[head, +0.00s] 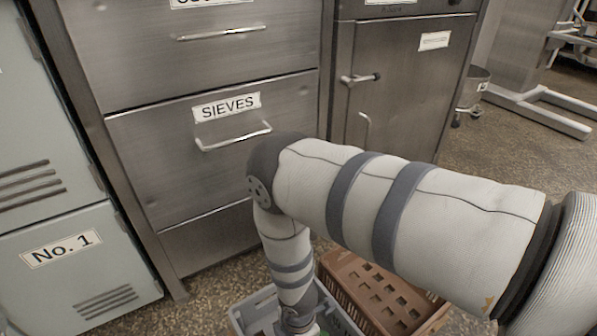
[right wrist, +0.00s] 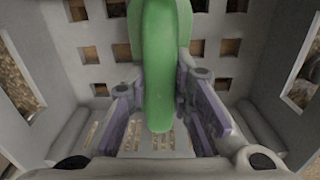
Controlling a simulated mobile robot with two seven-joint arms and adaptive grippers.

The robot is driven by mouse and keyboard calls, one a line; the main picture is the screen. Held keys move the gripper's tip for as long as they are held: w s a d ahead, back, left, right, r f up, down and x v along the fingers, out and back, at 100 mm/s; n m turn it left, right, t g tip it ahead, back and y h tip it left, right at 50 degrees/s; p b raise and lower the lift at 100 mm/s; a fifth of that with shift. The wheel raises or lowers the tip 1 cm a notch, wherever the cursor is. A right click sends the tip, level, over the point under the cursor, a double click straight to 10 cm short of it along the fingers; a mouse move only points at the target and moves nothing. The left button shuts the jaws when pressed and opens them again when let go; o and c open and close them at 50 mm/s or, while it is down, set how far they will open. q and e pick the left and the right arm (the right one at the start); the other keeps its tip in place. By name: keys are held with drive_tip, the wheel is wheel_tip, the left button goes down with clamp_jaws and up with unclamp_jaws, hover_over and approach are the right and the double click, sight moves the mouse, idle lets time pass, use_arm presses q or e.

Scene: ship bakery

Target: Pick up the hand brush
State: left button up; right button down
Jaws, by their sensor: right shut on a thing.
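A green rounded handle, which looks like that of the hand brush (right wrist: 160,60), stands out in the right wrist view. It runs from the top edge down between the fingers of my right gripper (right wrist: 165,108). The gripper is shut on it. The brush's bristles are not visible. The brush is in or just above a grey crate with square holes in its floor (right wrist: 95,55). In the head view my right arm reaches down to this grey crate (head: 246,312), and only a sliver of green shows at the bottom edge. My left gripper is out of view.
A brown slotted crate (head: 345,285) stands right beside the grey one. Behind are steel drawers, one labelled SIEVES (head: 165,165), and a steel cabinet door (head: 405,95). A pale locker marked No. 1 (head: 110,255) stands left. Open speckled floor (head: 510,170) lies to the right.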

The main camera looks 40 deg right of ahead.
use_arm(q)
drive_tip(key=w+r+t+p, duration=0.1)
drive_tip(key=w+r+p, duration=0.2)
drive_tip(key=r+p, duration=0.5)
drive_tip(key=p, duration=0.2)
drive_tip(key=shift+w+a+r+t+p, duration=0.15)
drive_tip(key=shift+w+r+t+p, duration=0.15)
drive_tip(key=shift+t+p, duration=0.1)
use_arm(e)
wheel_tip(320, 180, up, 28)
